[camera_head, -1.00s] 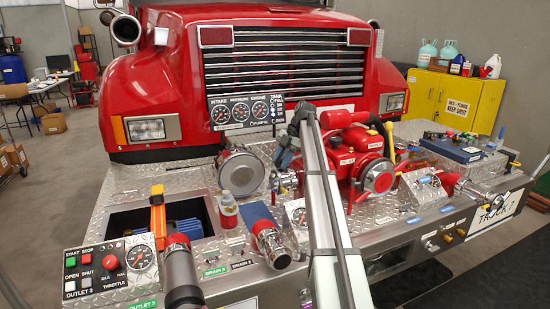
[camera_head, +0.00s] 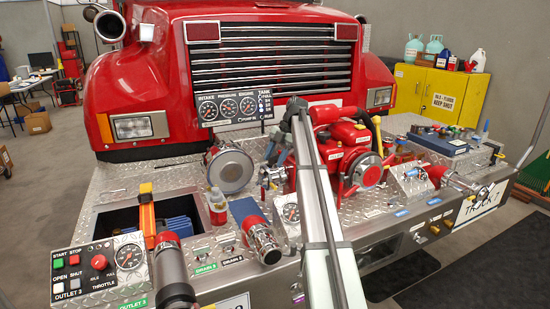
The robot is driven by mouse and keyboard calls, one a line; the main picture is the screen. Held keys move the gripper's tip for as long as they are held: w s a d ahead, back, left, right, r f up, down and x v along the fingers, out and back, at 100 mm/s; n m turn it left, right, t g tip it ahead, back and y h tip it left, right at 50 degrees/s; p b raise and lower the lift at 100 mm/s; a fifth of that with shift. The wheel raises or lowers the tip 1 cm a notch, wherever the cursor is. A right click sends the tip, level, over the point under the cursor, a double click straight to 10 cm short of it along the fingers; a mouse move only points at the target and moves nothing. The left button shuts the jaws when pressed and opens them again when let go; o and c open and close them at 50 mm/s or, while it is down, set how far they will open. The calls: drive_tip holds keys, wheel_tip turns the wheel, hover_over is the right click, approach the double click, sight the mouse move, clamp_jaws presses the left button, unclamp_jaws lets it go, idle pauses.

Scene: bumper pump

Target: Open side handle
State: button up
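The red pump (camera_head: 342,158) sits on the truck's diamond-plate bumper (camera_head: 122,212), right of my arm. A thin yellow handle (camera_head: 378,135) stands upright at the pump's right side. An orange and yellow lever (camera_head: 147,215) stands upright at the bumper's front left. I cannot tell which of these, if either, is the side handle. My gripper (camera_head: 274,158) is in the middle of the view, over the bumper between the round metal cap (camera_head: 230,168) and the pump. It is apart from both yellow handles. Its fingertips are small and partly hidden, so their opening is unclear.
A control panel (camera_head: 96,272) with buttons is at the front left. Blue boxes and more fittings crowd the bumper's right. A yellow cabinet (camera_head: 440,95) stands behind.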

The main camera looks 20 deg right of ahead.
drive_tip(key=shift+o, duration=0.5)
drive_tip(key=shift+w+a+m, duration=0.3)
drive_tip(key=shift+w, duration=0.2)
drive_tip(key=w+a+m+t+h, duration=0.2)
drive_tip(key=w+m+t, duration=0.2)
drive_tip(key=w+m, duration=0.95)
drive_tip(key=s+d+r+n, duration=0.2)
drive_tip(key=d+r+n, duration=0.2)
drive_tip(key=r, duration=0.8)
drive_tip(key=s+d+f+m+h, duration=0.1)
drive_tip(key=s+d+f+m, duration=0.2)
drive_tip(key=d, duration=1.1)
drive_tip(key=s+d+f+m+t+h, duration=0.1)
drive_tip(key=s+d+f+m+h, duration=0.1)
drive_tip(key=d, duration=1.2)
drive_tip(key=shift+s+f+m, duration=0.85)
drive_tip(key=shift+s+m, duration=0.3)
drive_tip(key=shift+s, duration=0.5)
